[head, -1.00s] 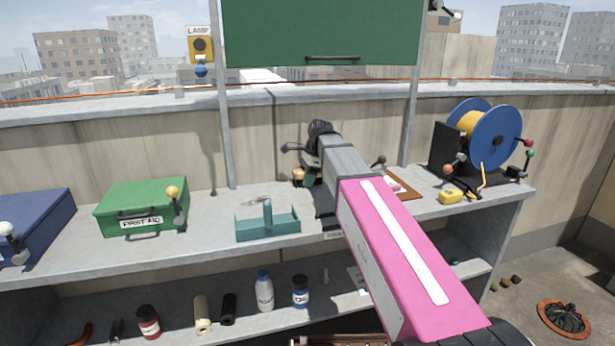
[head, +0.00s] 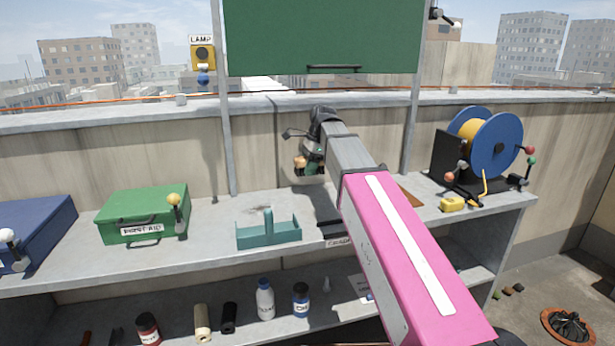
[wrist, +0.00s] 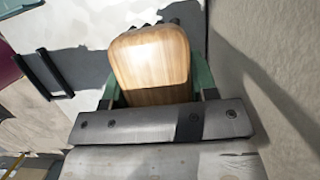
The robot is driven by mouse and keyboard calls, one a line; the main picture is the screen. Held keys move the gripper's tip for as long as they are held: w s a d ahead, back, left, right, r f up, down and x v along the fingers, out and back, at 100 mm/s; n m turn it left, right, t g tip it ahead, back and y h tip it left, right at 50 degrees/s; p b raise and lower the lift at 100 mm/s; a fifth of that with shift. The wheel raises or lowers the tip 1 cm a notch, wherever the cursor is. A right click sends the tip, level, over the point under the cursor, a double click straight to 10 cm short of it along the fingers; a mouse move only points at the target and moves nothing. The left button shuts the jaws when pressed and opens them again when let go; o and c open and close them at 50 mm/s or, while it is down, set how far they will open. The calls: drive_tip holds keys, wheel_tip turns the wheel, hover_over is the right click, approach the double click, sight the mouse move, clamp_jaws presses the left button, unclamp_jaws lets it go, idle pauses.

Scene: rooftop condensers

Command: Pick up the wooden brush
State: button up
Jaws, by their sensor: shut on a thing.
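The wooden brush (wrist: 152,62) fills the middle of the wrist view, with its smooth, light wooden top facing the camera. Dark bristles show just past its far edge. My gripper (wrist: 155,92) is shut on it, with a green finger on each side of the wood. In the head view my gripper (head: 308,165) is above the grey shelf (head: 220,222), near the back wall. Only a small brown part of the brush shows there, and my arm hides some of the shelf behind it.
A teal caddy (head: 282,232) stands on the shelf below and left of my gripper. A green first aid box (head: 140,212) is farther left. A blue reel (head: 495,145) and a yellow block (head: 453,204) stand at the right. A green panel (head: 320,35) hangs above.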

drive_tip(key=s+d, duration=0.2)
drive_tip(key=s, duration=0.7)
drive_tip(key=s+d, duration=0.3)
drive_tip(key=s, duration=0.6)
drive_tip(key=shift+s+d, duration=0.15)
drive_tip(key=shift+f, duration=0.1)
